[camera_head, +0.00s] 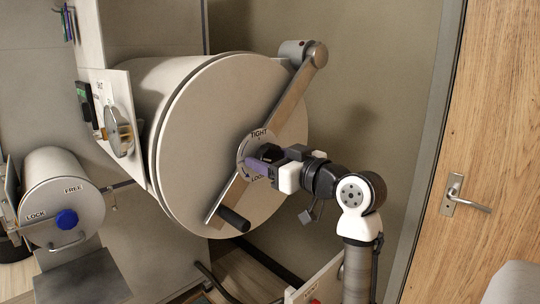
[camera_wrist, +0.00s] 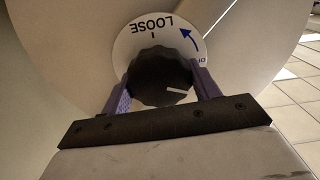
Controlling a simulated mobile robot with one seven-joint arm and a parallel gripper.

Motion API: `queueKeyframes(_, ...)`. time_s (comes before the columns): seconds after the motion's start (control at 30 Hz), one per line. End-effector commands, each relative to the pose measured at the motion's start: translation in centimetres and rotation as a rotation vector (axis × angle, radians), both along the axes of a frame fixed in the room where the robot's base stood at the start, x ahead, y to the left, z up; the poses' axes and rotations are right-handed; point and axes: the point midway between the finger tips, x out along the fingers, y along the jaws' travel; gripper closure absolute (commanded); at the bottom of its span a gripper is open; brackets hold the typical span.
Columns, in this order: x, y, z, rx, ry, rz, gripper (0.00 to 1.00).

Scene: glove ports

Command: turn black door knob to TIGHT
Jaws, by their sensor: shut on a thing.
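The black door knob (camera_wrist: 158,78) sits at the middle of the large round white door (camera_head: 205,150). A round label plate (camera_head: 245,150) behind it reads TIGHT at the top and LOOSE at the bottom in the head view. In the wrist view the label (camera_wrist: 160,32) shows LOOSE upside down, a blue curved arrow and part of another word. The knob's white pointer line lies to the right and points away from LOOSE there. My gripper (camera_head: 262,162) is shut on the knob, one purple finger on each side (camera_wrist: 160,88). The knob is mostly hidden in the head view.
A metal bar (camera_head: 292,100) crosses the door diagonally, with a black handle (camera_head: 234,219) at its lower end. At left are a smaller drum with a blue knob (camera_head: 67,219) and a metal dial (camera_head: 118,131). A wooden door (camera_head: 490,120) stands at right.

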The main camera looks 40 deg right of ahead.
Motion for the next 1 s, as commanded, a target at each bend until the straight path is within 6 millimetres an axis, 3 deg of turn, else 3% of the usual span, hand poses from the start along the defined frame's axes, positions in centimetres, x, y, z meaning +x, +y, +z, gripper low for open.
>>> queueKeyframes(1.0,0.04,-0.26,0.25,0.935,0.073,0.001,0.62)
